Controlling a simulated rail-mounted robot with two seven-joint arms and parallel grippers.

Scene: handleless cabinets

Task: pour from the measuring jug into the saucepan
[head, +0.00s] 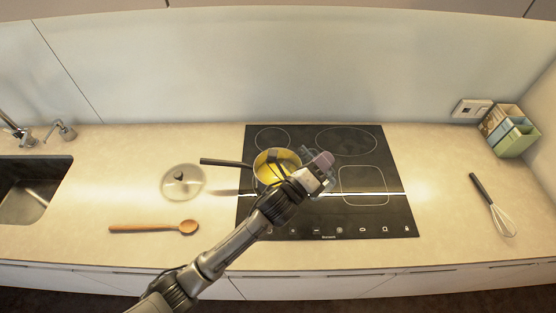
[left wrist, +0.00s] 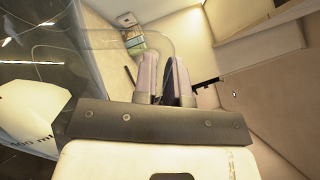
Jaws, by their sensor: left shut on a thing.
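The yellow saucepan (head: 263,167) stands on the left part of the black hob, its dark handle pointing left. My left gripper (head: 322,164) is just right of the pan and above the hob. In the left wrist view its fingers (left wrist: 167,80) are shut on a dark handle. The clear measuring jug (left wrist: 85,60) fills the left of that view, with a printed ml mark low on its side. In the head view the jug is barely visible beside the gripper, so its tilt and contents cannot be told. My right gripper is out of view.
A glass lid (head: 183,184) and a wooden spoon (head: 155,228) lie left of the hob (head: 330,222). A whisk (head: 492,205) lies at the right, below a box of compartments (head: 508,130). A sink (head: 28,190) is at the far left. The counter between is clear.

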